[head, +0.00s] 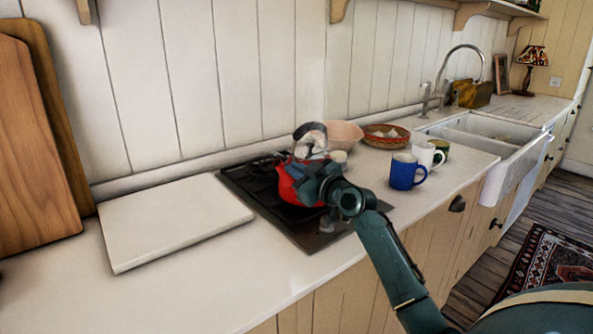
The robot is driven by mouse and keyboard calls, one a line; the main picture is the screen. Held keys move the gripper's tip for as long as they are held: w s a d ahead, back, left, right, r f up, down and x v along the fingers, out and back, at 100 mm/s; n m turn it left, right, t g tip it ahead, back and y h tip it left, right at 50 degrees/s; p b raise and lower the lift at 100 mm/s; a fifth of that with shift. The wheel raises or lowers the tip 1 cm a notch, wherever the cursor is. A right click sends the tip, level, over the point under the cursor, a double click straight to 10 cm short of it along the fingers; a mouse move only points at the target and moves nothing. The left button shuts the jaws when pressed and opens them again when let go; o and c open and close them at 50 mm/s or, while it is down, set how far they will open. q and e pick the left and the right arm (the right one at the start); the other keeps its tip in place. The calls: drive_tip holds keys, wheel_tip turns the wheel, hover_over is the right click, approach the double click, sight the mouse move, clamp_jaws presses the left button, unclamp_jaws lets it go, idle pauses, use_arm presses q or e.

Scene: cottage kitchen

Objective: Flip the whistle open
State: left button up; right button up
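A red kettle (289,186) stands on the dark hob (258,200), largely covered by my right arm. My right gripper (312,180) is at the kettle, in front of its body from this view. Its fingers are small and blend with the kettle, so I cannot tell whether they are open or shut, or touching it. The whistle on the spout cannot be made out. My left gripper is out of view.
A blue mug (405,172), a white mug (426,156) and a green-and-white mug (440,148) stand right of the hob. A pink bowl (345,134) and a woven basket (386,136) are behind. A white board (172,221) lies on the left; the front counter is clear.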

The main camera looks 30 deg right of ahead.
drive_tip(key=o, duration=0.4)
drive_tip(key=shift+o, duration=0.2)
drive_tip(key=shift+s, duration=0.1)
drive_tip(key=s+d+b, duration=0.1)
drive_tip(key=s, duration=1.2)
drive_tip(key=shift+d+b, duration=0.15)
drive_tip(key=shift+b, duration=0.2)
